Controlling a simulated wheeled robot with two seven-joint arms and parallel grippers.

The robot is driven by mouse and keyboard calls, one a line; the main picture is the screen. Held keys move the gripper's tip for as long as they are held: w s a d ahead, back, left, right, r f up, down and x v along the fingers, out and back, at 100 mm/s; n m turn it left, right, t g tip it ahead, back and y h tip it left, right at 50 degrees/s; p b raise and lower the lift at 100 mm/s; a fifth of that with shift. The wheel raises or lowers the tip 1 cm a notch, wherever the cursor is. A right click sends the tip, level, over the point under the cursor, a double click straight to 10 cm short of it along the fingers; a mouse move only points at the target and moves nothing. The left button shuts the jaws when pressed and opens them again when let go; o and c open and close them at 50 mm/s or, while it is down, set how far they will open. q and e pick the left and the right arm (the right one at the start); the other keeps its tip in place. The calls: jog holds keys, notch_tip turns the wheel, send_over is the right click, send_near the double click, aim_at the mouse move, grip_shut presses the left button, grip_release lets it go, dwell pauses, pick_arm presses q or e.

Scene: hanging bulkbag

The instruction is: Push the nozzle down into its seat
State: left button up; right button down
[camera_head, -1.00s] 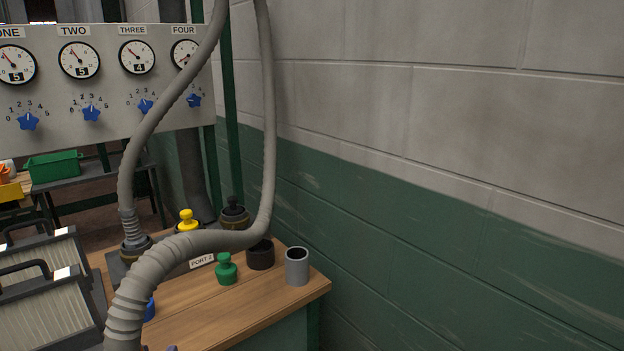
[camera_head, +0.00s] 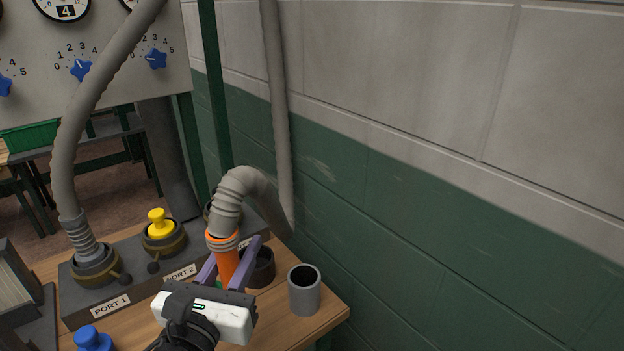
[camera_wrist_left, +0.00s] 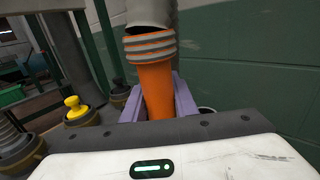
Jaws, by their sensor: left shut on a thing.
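The orange nozzle (camera_head: 228,264) on the end of a grey hose (camera_head: 240,188) is between the two purple fingers of my left gripper (camera_head: 229,264), which is shut on it. In the left wrist view the nozzle (camera_wrist_left: 157,90) stands nearly upright between the fingers; its lower end is hidden by the gripper body. The dark port block (camera_head: 134,265) lies to the left of the nozzle. Port 1 (camera_head: 96,268) has a grey hose in it, and Port 2 (camera_head: 163,236) has a yellow plug. A further port (camera_head: 208,212) is mostly hidden behind the hose. My right gripper is not in view.
A black cup (camera_head: 264,268) and a grey cup (camera_head: 304,292) stand to the right of the nozzle on the wooden bench (camera_head: 281,331). A blue plug (camera_head: 93,339) is at the front left. The green and white wall (camera_head: 420,230) rises along the right.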

pick_arm(q)
jog(key=w+d+r+m+g+h+b, duration=0.1)
jog(key=w+d+r+h, duration=0.1)
jog(key=w+d+r, duration=0.3)
jog(key=w+d+r+m+h, duration=0.2)
jog(key=w+d, duration=0.2)
jog(key=d, duration=0.3)
notch_tip(320, 180, down, 8)
jog(key=b, duration=0.8)
jog(key=shift+g+b, duration=0.3)
jog(key=shift+b, duration=0.1)
jog(key=shift+r+p, duration=0.1)
jog(key=shift+p, duration=0.35)
jog(key=shift+w+f, duration=0.1)
jog(key=shift+f, duration=0.7)
jog(key=shift+f+b, duration=0.8)
jog(key=shift+f, duration=0.8)
